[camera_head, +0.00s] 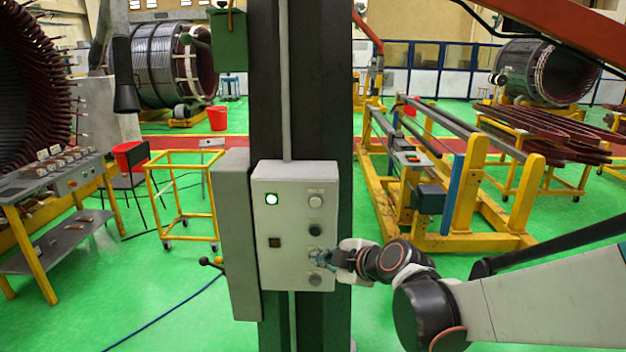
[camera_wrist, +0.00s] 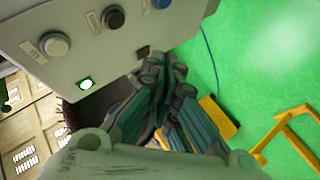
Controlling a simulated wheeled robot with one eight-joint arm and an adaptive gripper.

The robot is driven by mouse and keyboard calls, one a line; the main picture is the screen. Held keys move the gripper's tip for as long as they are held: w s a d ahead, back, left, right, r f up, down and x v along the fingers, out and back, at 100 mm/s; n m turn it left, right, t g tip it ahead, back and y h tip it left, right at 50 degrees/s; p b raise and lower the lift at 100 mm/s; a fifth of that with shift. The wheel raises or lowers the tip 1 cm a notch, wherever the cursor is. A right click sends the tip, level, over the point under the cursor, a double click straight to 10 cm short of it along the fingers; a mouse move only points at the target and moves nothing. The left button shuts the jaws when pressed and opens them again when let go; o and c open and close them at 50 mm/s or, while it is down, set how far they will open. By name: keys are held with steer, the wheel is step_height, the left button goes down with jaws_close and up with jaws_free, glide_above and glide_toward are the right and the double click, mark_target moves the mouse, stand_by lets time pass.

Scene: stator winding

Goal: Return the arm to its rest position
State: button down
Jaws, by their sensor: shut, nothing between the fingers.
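My arm reaches in from the right in the head view. My gripper (camera_head: 322,258) is at its end, in front of the lower right of a pale control box (camera_head: 275,272). In the wrist view my gripper (camera_wrist: 166,80) has its fingers together with nothing between them. The box (camera_wrist: 95,62) fills the upper left there, with a lit green lamp (camera_wrist: 86,84) and several round buttons. The fingertips are close to the box; I cannot tell whether they touch it. They partly hide its lower right controls in the head view.
The box is on a dark column (camera_head: 320,100). A yellow frame with rails (camera_head: 478,175) stands behind my arm at right. A yellow cart (camera_head: 183,198) and a bench (camera_head: 70,245) stand at left. Green floor (camera_head: 180,290) is mostly clear in front.

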steer(key=s+d+f+m+g+h+b, duration=0.1)
steer(key=s+d+f+m+h+b, duration=0.2)
steer(key=s+d+m, duration=0.5)
steer(key=s+d+f+m+g+h+b, duration=0.1)
steer(key=s+d+f+m+h+b, duration=0.3)
steer(key=s+d+m, duration=0.5)
steer(key=s+f+m+b, duration=0.1)
steer(key=s, duration=0.7)
steer(key=shift+s+m+g+b, duration=0.2)
steer(key=shift+m+g+b, duration=0.1)
steer(key=shift+m+g, duration=0.1)
steer(key=shift+f, duration=0.1)
